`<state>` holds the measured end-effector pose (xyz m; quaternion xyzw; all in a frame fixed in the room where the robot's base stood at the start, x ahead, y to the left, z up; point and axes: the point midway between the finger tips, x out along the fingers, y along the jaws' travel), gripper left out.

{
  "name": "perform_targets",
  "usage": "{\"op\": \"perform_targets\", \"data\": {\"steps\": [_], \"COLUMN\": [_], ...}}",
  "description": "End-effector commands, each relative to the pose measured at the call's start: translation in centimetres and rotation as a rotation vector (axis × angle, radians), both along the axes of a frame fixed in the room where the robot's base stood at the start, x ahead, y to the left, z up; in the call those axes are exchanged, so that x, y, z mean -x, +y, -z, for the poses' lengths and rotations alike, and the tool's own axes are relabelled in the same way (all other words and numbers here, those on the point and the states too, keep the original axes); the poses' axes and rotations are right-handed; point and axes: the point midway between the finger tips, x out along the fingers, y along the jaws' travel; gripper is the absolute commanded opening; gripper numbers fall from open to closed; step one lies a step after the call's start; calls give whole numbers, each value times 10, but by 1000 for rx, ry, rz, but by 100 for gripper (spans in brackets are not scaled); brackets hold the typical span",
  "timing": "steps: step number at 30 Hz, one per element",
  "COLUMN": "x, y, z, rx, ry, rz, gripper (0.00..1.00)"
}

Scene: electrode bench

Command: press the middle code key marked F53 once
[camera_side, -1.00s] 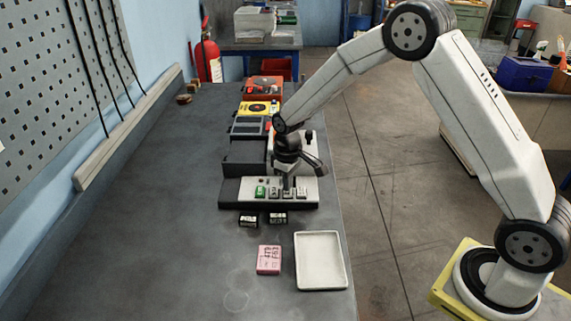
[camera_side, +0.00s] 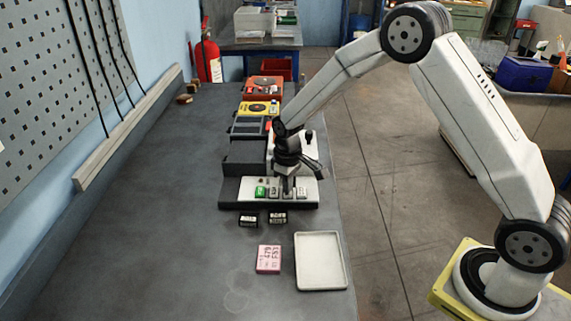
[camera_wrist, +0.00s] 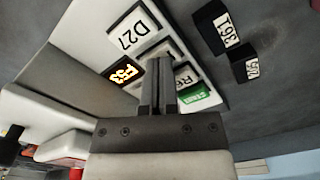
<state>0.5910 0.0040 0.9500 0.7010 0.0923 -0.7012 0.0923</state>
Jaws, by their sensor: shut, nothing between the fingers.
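The key panel (camera_side: 310,204) lies across the bench with a row of keys. In the wrist view I see the D27 key (camera_wrist: 135,33), a key whose label starts with R (camera_wrist: 186,79) and a green key (camera_wrist: 200,96). The middle key is mostly hidden under my gripper (camera_wrist: 162,60), and its marking cannot be read. A dark window with lit orange characters reading F53 (camera_wrist: 125,72) sits beside the row. My gripper (camera_side: 287,191) is shut and empty, pointing down over the middle key. I cannot tell whether the fingertips touch it.
Two small black labelled blocks (camera_side: 248,221) (camera_side: 278,217) lie in front of the panel. A pink card (camera_side: 268,259) and a white tray (camera_side: 320,285) lie nearer the camera. Yellow and red devices (camera_side: 258,108) stand behind.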

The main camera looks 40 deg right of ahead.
Motion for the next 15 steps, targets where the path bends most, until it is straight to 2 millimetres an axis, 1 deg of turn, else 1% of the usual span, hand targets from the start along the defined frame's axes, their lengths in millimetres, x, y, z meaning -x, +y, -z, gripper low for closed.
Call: {"op": "perform_targets", "data": {"steps": [5, 15], "x": [-1, 0], "y": [0, 0], "z": [-6, -25], "rx": [0, 0], "ry": [-2, -2], "rz": [0, 0], "gripper": [0, 0]}}
